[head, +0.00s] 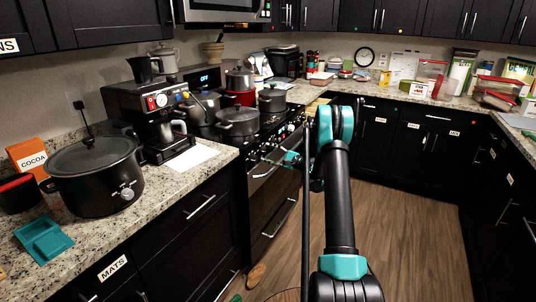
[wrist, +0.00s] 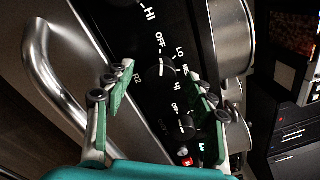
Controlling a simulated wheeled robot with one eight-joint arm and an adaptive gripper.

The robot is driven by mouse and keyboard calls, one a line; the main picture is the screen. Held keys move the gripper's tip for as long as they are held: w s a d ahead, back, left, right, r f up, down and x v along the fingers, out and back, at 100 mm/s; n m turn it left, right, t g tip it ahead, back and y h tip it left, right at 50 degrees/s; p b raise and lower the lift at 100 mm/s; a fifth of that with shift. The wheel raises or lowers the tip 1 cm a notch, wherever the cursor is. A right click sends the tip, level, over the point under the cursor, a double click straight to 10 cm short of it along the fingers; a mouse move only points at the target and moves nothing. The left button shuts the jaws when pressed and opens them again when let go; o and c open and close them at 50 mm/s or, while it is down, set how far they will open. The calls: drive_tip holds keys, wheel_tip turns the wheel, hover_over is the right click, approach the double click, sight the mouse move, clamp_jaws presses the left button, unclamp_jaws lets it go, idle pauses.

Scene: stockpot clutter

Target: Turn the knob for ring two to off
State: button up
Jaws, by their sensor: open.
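The stove's black control panel (wrist: 140,45) fills the middle of the wrist view. A dark round knob (wrist: 168,69) sits between my fingertips, with OFF, LO and HI printed around it. A small label that looks like R2 stands to its left, near my left finger. I cannot tell clearly which setting the knob points to. A second dark knob (wrist: 186,126) lies lower, between the fingers, with its own OFF mark. My gripper (wrist: 158,82) is open, one green-padded finger on each side of the upper knob. In the head view my gripper (head: 293,158) is at the stove front, partly hidden by my arm.
The oven handle (wrist: 40,70) curves close on the left of the wrist view. Pots (wrist: 232,35) stand close on the right. In the head view, a dark pot (head: 238,121) and others crowd the stovetop. The wood floor (head: 410,220) to the right is clear.

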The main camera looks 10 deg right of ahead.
drive_tip(key=v, duration=1.1)
drive_tip(key=shift+d, duration=0.25)
drive_tip(key=shift+s, duration=0.1)
drive_tip(key=s+a+r+n+g+h, duration=0.2)
drive_tip(key=s+a+n+g+h, duration=0.15)
drive_tip(key=s+a, duration=0.45)
drive_tip(key=s+a+r+n+g+h, duration=0.2)
drive_tip(key=s+a+r+n+h, duration=0.15)
drive_tip(key=s, duration=0.75)
drive_tip(key=s+d+f+n+h, duration=0.2)
drive_tip(key=s, duration=0.7)
drive_tip(key=s+d+f+n+g+h, duration=0.1)
drive_tip(key=s+d+f+n+h, duration=0.1)
drive_tip(key=s, duration=0.8)
drive_tip(key=s+d+f+n+g+h, duration=0.1)
drive_tip(key=s+d+f+n+h, duration=0.1)
drive_tip(key=s, duration=0.8)
drive_tip(key=shift+d+n+h, duration=0.15)
drive_tip(key=shift+n+h, duration=0.55)
drive_tip(key=shift+f, duration=0.1)
